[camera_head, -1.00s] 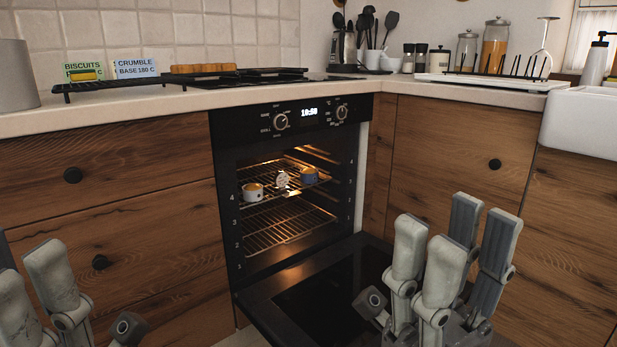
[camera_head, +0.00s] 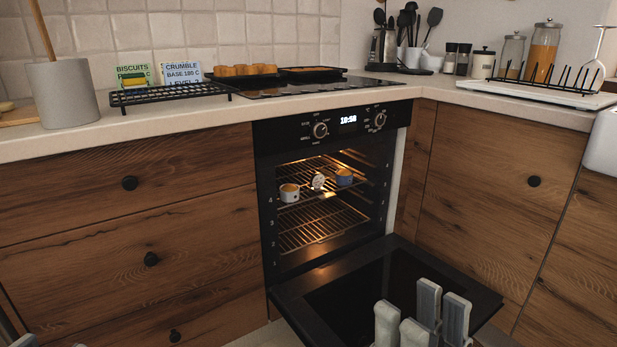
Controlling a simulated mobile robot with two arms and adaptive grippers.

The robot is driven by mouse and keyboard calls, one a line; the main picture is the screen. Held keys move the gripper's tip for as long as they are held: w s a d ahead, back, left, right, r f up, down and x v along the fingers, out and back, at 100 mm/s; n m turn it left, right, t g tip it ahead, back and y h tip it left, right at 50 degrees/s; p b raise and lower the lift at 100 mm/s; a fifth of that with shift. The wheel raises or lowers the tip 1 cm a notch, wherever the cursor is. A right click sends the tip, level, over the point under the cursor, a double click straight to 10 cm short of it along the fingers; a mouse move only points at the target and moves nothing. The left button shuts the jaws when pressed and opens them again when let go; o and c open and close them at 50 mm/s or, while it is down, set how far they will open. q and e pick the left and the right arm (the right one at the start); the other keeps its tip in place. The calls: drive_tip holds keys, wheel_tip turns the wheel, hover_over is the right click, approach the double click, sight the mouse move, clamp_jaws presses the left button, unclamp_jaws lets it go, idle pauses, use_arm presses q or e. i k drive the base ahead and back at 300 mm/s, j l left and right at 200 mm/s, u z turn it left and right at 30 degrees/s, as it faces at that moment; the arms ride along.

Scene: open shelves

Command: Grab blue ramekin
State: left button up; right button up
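The blue ramekin (camera_head: 344,178) stands on the upper rack inside the lit, open oven, toward the right. A white ramekin (camera_head: 289,193) stands on the same rack to the left, with a small round white dial-like object (camera_head: 318,181) between them. My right gripper (camera_head: 422,315) is at the bottom right, in front of the lowered oven door in the picture. Its fingers stand upright and apart, with nothing between them, and its base is cut off. Only small bits of my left gripper (camera_head: 22,340) show at the bottom left corner; its state is unclear.
The lowered oven door (camera_head: 320,315) juts out in front of the oven. A lower rack (camera_head: 315,227) is empty. Wooden drawers (camera_head: 125,185) flank the oven on the left and cabinets (camera_head: 500,200) on the right. A cooling rack (camera_head: 170,94) lies on the counter above.

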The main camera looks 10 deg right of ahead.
sight(342, 176)
drive_tip(key=i+l+u, duration=0.1)
drive_tip(key=l+u, duration=0.9)
drive_tip(key=u, duration=0.15)
drive_tip(key=l+u, duration=0.35)
drive_tip(key=k+l, duration=0.1)
drive_tip(key=l, duration=0.3)
drive_tip(key=l+u, duration=0.1)
drive_tip(key=l, duration=0.3)
drive_tip(key=k+l, duration=0.15)
drive_tip(key=l, duration=0.25)
drive_tip(key=k+l, duration=0.1)
drive_tip(key=l, duration=0.3)
drive_tip(key=u, duration=0.05)
